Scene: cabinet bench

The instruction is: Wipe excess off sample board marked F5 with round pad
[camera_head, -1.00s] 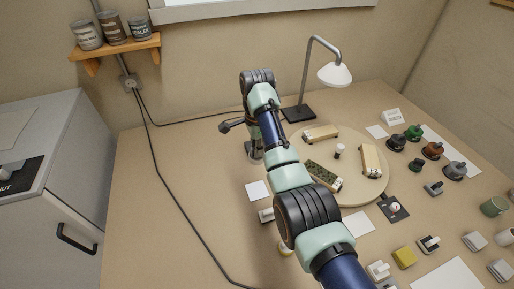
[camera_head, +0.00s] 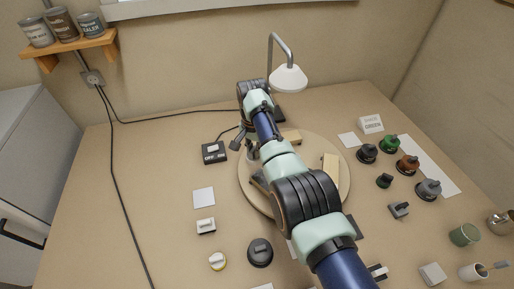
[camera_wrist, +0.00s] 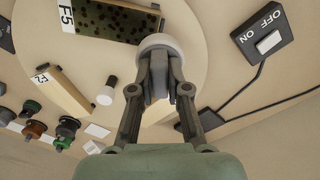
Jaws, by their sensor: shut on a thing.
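My gripper (camera_wrist: 160,72) is shut on the round pad (camera_wrist: 160,42), a pale disc seen at the fingertips in the wrist view. The sample board marked F5 (camera_wrist: 108,20) lies on the round wooden turntable (camera_wrist: 215,55); its top is dark and speckled, with a white label at its left end. The pad is at the board's right end and overlaps it in the picture; I cannot tell whether they touch. In the head view my arm hides most of the board and the pad over the turntable (camera_head: 248,200).
Another labelled board (camera_wrist: 62,92) and a small white-topped peg (camera_wrist: 105,95) are on the turntable. An OFF/ON switch box (camera_head: 213,152) stands to its left, a lamp (camera_head: 288,78) behind. Several dark and coloured knobbed pots (camera_head: 407,165) stand right.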

